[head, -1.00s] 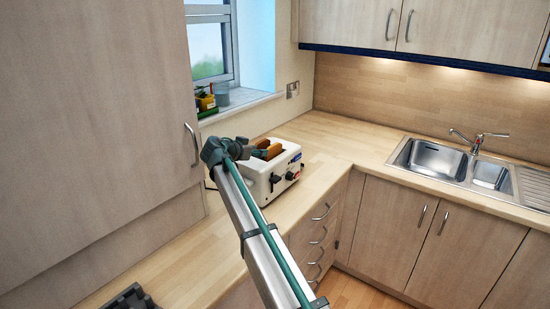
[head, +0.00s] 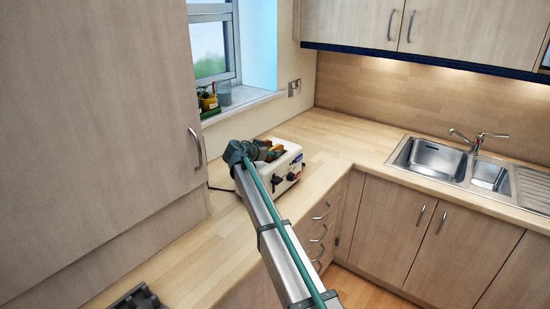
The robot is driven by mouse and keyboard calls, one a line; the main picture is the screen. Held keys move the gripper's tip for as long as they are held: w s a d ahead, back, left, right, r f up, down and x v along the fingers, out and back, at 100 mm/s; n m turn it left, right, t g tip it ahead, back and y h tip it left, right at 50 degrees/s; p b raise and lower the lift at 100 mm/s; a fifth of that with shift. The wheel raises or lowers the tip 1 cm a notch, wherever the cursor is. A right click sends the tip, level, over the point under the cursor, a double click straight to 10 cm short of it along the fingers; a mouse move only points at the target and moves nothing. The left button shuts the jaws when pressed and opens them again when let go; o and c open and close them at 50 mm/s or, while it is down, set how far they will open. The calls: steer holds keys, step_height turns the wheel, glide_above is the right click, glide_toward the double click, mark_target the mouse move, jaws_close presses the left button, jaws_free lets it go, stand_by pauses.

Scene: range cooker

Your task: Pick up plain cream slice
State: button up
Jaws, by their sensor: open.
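A cream toaster (head: 285,178) with dark controls on its front stands on the wooden worktop. Orange-brown bread slices (head: 275,147) stick up from its top, partly hidden by my gripper. I cannot tell a plain cream slice apart from them in this view. My gripper (head: 272,153) is open at the toaster's top, close to the slices. Its fingertips are small and partly hidden, so I cannot tell whether they touch a slice or stand around it.
A tall cabinet (head: 95,120) stands at the left. A window sill with small pots (head: 207,101) lies behind the toaster. A sink (head: 436,160) is set into the right worktop. A dark object (head: 138,299) lies at the bottom left. The worktop between it and the toaster is clear.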

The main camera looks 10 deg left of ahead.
jaws_close()
steer(key=shift+r, duration=0.1)
